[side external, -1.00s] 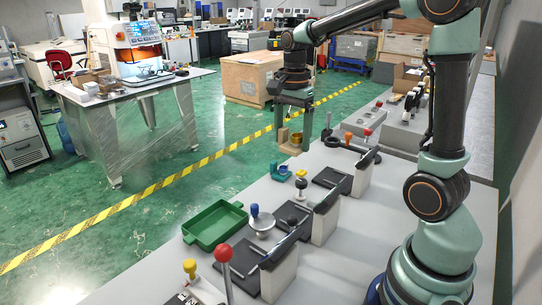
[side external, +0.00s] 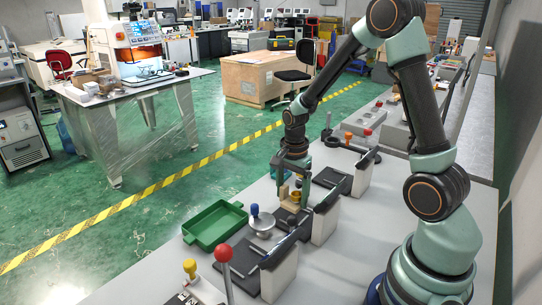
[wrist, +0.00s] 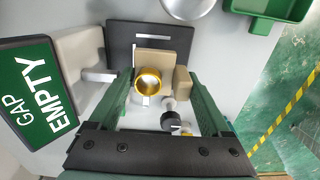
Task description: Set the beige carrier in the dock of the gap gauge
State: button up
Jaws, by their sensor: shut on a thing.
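My gripper (wrist: 158,80) is shut on the beige carrier (wrist: 170,62), which has an upright block at its right and a gold ring (wrist: 148,84) in front. In the side view, my gripper (side external: 290,195) points down over the bench, with the carrier (side external: 283,192) low between its fingers. A sign reading GAP EMPTY (wrist: 35,88) stands at the left in the wrist view, beside a black plate (wrist: 122,38) with white slots. The carrier overlaps the plate's near part in that view. I cannot tell whether they touch.
A black-knobbed post (wrist: 171,122) stands close under my gripper. A green tray (side external: 212,228) and a silver disc with a blue knob (side external: 262,224) are nearby. A red-knobbed lever (side external: 224,255) rises at the front. Other black plates with upright panels line the bench.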

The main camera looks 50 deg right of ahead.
aim_at(292, 205)
jog(key=shift+f, duration=1.9)
jog(key=shift+f, duration=0.3)
jog(key=o, duration=1.3)
jog(key=shift+s, duration=0.1)
